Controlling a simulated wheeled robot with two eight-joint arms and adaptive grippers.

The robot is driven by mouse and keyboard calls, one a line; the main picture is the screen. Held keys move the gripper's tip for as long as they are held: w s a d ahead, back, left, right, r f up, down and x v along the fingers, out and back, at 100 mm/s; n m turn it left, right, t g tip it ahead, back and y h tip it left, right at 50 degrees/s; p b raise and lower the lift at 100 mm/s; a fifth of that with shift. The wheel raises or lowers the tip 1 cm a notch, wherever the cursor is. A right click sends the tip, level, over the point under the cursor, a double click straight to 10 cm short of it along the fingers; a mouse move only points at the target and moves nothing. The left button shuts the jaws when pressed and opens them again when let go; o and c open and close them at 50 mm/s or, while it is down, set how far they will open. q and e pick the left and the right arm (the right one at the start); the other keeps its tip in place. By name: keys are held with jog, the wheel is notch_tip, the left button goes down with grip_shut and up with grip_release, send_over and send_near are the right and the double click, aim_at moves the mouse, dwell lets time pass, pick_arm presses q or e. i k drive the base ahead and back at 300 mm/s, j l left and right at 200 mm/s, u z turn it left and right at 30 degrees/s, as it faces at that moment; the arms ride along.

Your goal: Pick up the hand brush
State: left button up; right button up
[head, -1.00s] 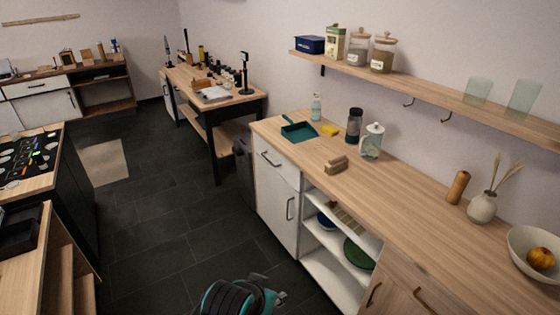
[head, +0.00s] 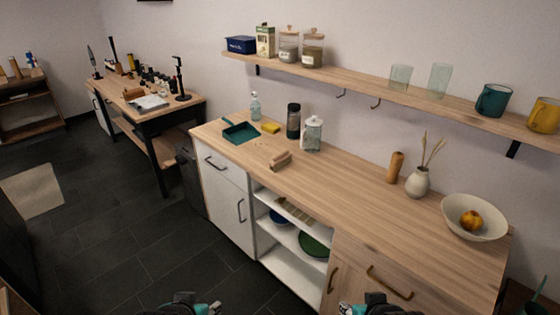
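A small light-wood object that looks like the hand brush (head: 280,160) lies on the wooden counter (head: 340,205), near its front edge. A teal dustpan (head: 241,132) lies on the counter to its left and farther back. My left gripper (head: 196,308) and my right gripper (head: 365,307) show only in part at the bottom edge. Both are low in front of the counter, well apart from the brush. Their fingers are too cut off to tell if they are open or shut.
A wooden mill (head: 395,167), a vase (head: 417,182) and a bowl (head: 474,218) are to the right. A shelf (head: 360,82) hangs above.

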aim_at(282, 159)
jog(key=z, duration=0.5)
jog(key=i+j+z, duration=0.55)
jog(key=j, duration=0.2)
jog(key=i+j+z, duration=0.25)
jog(key=j, duration=0.2)
jog(key=k+l, duration=0.05)
jog(key=k, duration=0.05)
